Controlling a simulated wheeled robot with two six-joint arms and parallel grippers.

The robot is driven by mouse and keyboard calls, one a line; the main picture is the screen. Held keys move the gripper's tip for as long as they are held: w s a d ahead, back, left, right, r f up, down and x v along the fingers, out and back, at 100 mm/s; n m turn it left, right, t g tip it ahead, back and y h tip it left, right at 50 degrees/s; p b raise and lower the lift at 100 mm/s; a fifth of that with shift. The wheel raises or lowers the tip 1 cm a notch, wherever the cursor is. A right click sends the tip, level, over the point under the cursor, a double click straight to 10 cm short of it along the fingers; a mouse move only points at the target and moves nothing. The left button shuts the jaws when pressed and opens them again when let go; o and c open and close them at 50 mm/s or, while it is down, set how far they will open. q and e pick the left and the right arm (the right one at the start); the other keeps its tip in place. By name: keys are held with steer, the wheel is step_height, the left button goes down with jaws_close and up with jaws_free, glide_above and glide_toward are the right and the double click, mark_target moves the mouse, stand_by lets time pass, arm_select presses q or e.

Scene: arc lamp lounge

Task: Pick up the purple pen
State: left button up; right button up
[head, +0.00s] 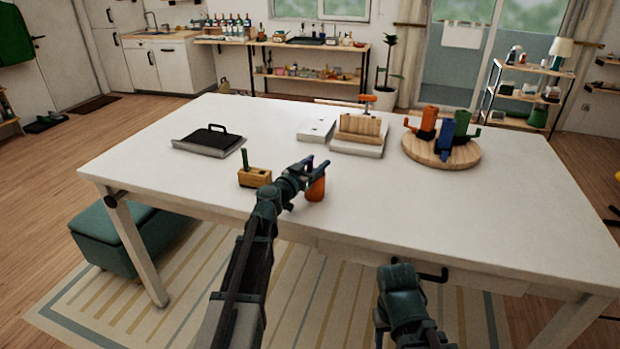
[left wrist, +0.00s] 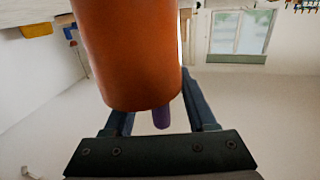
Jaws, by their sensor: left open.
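The purple pen (head: 309,161) stands in an orange cup (head: 316,189) near the table's front edge, with its upper end showing above the rim. In the left wrist view a short purple length of the pen (left wrist: 161,117) shows past the end of the large orange cup (left wrist: 128,55); the rest is hidden. My left gripper (head: 314,171) is open at the cup's top, its fingers on either side of the pen with gaps between. My right arm is low at the table's front edge; its fingers cannot be made out.
Left of the cup is a wooden block (head: 255,178) with a green upright piece. A dark tray (head: 209,142), a wooden rack (head: 360,130) and a round board (head: 440,150) with coloured cups stand farther back. The white table's right front is clear.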

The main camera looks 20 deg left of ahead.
arm_select(q)
steer(key=shift+c, duration=0.2)
jaws_close()
stand_by(0.3)
